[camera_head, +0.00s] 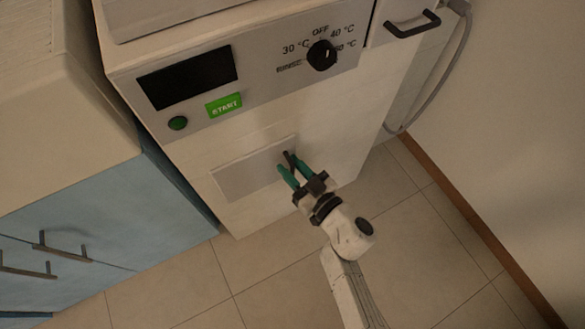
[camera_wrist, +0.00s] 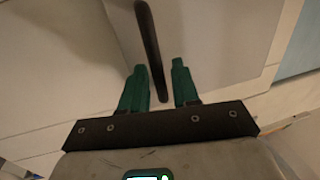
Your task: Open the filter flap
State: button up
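The filter flap (camera_head: 240,177) is a flat grey panel low on the front of the white machine, and it looks closed, flush with the front. Its dark bar handle (camera_head: 288,157) sits near the panel's right end. My gripper (camera_head: 291,164) has its green fingers at the handle, one on each side. In the wrist view, the handle (camera_wrist: 148,40) runs between the two fingertips of my gripper (camera_wrist: 158,67), with a narrow gap on either side. The gripper is open and not clamped on the handle. The flap (camera_wrist: 220,45) also shows there as a grey surface.
The machine's front (camera_head: 345,115) carries a dark display (camera_head: 188,78), a green START label (camera_head: 224,105), a round button (camera_head: 178,123) and a dial (camera_head: 322,55). A blue cabinet (camera_head: 110,220) stands at left. A grey hose (camera_head: 440,85) hangs at right. Tiled floor (camera_head: 430,250) is clear.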

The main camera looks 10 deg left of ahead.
grip_shut()
jog(key=shift+s, duration=0.2)
dwell(0.5)
